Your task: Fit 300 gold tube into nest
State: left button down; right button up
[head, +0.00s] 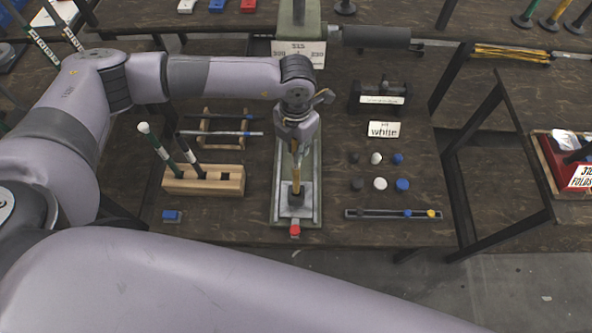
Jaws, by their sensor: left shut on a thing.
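My left gripper (296,145) reaches in from the left over the middle press and points down. It is shut on the gold tube (296,173), which stands roughly upright beneath it. The tube's lower end meets the dark nest (295,198) on the press's pale base plate (305,212). I cannot tell whether the end sits inside the nest or just over it. The gripper and wrist hide the tube's upper part. My right gripper is out of view.
A wooden rack (208,181) with dark and green tubes stands left of the press. Right are a "white" sign (384,130), several caps and a dark strip (375,213). A red button (295,230) is at the press front.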

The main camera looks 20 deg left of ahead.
aim_at(296, 168)
pick_arm(q)
notch_tip(296, 168, down, 6)
jog(key=b, duration=0.3)
jog(key=shift+f, duration=0.1)
jog(key=shift+f, duration=0.15)
jog(key=c, duration=1.5)
grip_release()
